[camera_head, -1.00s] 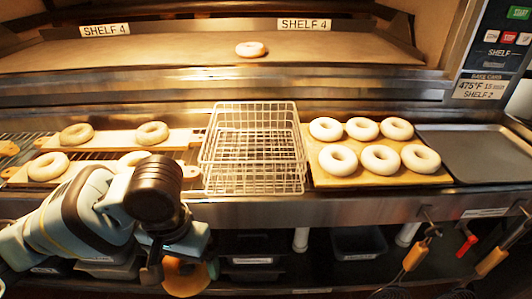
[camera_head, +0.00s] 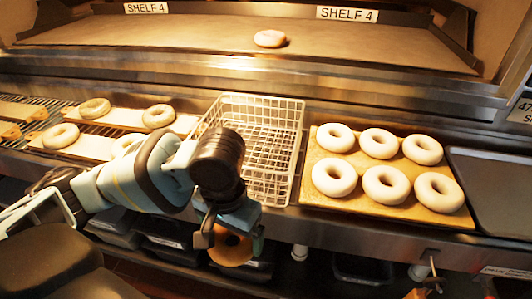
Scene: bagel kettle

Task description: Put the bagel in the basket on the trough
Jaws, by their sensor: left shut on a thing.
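My left gripper (camera_head: 228,236) is shut on a brown bagel (camera_head: 232,249), which hangs in front of the counter's front edge, below and in front of the basket. The white wire basket (camera_head: 270,150) stands on the metal trough (camera_head: 318,226), in the middle of the counter, and looks empty. My left arm hides part of its left side and front left corner. My right gripper is not in view.
A wooden board (camera_head: 312,190) with several pale bagels is right of the basket, with a dark tray (camera_head: 490,180) beyond it. Boards with bagels lie to the left. One bagel (camera_head: 270,38) sits on the upper shelf (camera_head: 190,40). Dark bins (camera_head: 170,240) stand below.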

